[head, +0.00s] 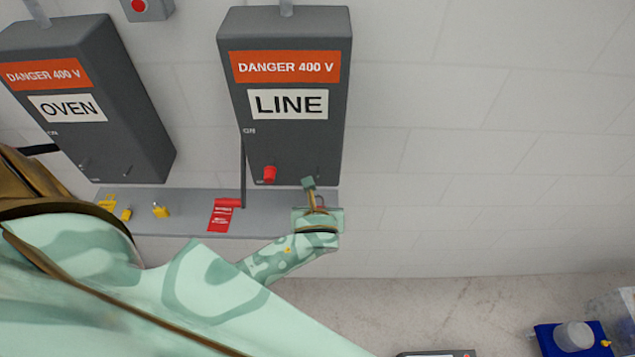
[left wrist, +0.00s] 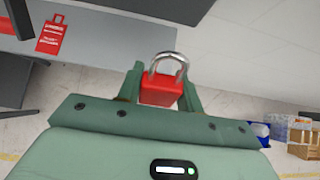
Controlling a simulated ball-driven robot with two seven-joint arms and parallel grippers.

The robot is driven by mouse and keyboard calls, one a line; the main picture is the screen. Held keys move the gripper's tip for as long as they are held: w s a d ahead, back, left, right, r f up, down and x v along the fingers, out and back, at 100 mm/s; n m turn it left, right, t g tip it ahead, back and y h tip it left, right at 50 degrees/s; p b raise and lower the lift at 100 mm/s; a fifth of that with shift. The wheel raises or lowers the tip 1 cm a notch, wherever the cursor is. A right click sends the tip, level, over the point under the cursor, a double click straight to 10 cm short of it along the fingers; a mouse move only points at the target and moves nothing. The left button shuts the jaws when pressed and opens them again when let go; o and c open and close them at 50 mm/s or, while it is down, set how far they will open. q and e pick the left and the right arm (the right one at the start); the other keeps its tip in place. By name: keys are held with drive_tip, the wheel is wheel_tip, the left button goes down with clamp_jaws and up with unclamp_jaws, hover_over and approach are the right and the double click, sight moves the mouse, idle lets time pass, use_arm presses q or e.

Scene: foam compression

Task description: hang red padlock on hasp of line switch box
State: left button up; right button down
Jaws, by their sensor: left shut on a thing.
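The red padlock (left wrist: 160,91) is between the fingers of my left gripper (left wrist: 160,88) in the left wrist view, its silver shackle up and away from the palm. In the head view my left gripper (head: 318,203) is just below the lower right of the LINE switch box (head: 287,140) and hides most of the padlock. The hasp cannot be made out clearly; the gripper is close to the box's lower right corner. Whether the shackle touches the box cannot be told. My right gripper is not in view.
A grey shelf (head: 275,222) runs below the boxes. It holds a red danger tag (head: 222,216) and yellow padlocks (head: 161,210). The OVEN box (head: 85,120) hangs to the left. The wall right of the LINE box is clear. A blue bin (head: 550,341) is at lower right.

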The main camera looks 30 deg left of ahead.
use_arm(q)
drive_tip(key=shift+a, duration=0.1)
drive_tip(key=shift+w+a+f, duration=0.3)
drive_tip(key=shift+w+a, duration=0.45)
drive_tip(key=shift+w, duration=0.5)
drive_tip(key=shift+w+a+f, duration=0.25)
drive_tip(key=shift+w+a, duration=0.55)
drive_tip(key=shift+w, duration=0.45)
drive_tip(key=shift+w+a+f, duration=0.3)
drive_tip(key=shift+w+a, duration=0.45)
drive_tip(key=shift+w, duration=0.5)
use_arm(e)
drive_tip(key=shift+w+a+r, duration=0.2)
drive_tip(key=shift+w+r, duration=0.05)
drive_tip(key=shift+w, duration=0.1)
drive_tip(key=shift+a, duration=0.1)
use_arm(q)
drive_tip(key=o, duration=1.1)
drive_tip(key=shift+s, duration=0.1)
